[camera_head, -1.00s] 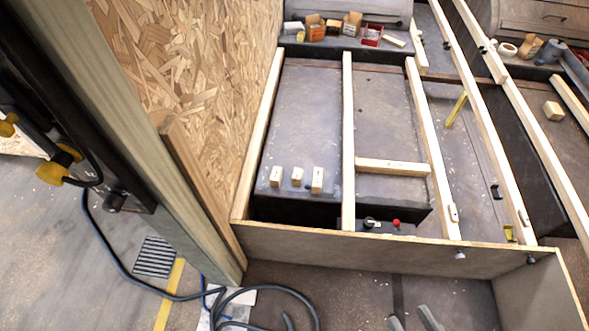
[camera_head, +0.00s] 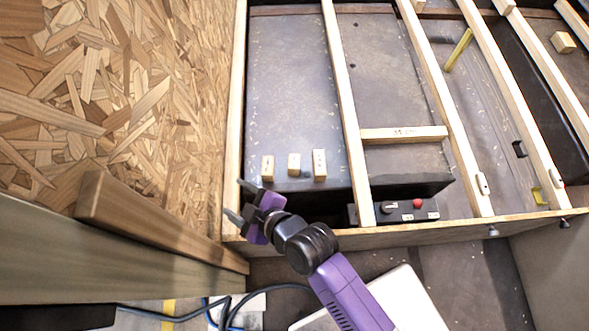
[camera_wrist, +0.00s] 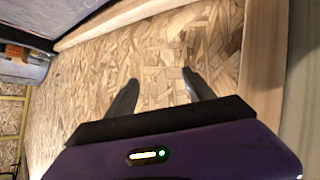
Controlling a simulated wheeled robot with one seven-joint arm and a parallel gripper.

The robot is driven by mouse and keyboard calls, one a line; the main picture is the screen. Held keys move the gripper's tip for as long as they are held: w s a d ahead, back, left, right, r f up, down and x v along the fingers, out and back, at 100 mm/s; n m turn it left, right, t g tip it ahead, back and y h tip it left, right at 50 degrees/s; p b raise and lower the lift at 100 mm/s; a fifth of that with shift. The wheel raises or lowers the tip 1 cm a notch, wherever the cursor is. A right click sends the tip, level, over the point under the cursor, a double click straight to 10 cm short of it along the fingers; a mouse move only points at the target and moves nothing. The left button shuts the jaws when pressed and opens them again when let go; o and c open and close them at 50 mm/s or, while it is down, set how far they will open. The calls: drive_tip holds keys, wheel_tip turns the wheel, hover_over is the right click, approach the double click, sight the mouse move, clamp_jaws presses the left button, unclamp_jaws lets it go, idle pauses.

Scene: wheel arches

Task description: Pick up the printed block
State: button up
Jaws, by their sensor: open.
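Three small wooden blocks stand in a row on the dark surface inside the timber frame: a left block (camera_head: 268,168), a middle block (camera_head: 294,164) and a taller right block (camera_head: 319,165). Faint dark marks show near the top of the right block; I cannot read print on the others. My gripper (camera_head: 235,198) is open and empty, left of and nearer than the blocks, by the frame's left corner. In the wrist view my gripper (camera_wrist: 160,77) points toward the chipboard, and no block shows between the fingers.
The chipboard panel (camera_head: 130,110) rises on the left, close to my gripper. Long timber rails (camera_head: 345,110) and a marked crosspiece (camera_head: 404,135) divide the frame. The front board (camera_head: 400,236) bounds it. A control box with a red button (camera_head: 418,204) sits below. The surface behind the blocks is clear.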

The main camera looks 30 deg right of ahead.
drive_tip(key=w+a+f+n+g+b, duration=0.2)
drive_tip(key=w+f+n, duration=0.3)
drive_tip(key=w, duration=0.1)
drive_tip(key=n+g+h+b, duration=0.5)
drive_tip(key=n+g+b, duration=0.25)
drive_tip(key=n, duration=0.75)
hover_over(294, 161)
drive_tip(key=shift+g, duration=0.45)
drive_tip(key=f, duration=1)
drive_tip(key=shift+s+a+p, duration=0.25)
drive_tip(key=shift+a+p, duration=0.05)
drive_tip(key=shift+a, duration=0.1)
drive_tip(key=shift+d+f, duration=0.15)
drive_tip(key=shift+d, duration=0.1)
drive_tip(key=f+b, duration=0.1)
drive_tip(key=f, duration=0.2)
drive_tip(key=f+b, duration=0.2)
drive_tip(key=f, duration=0.2)
drive_tip(key=shift+w+d+f, duration=0.1)
drive_tip(key=shift+w+d, duration=0.05)
drive_tip(key=shift+w, duration=0.05)
drive_tip(key=shift+c, duration=0.4)
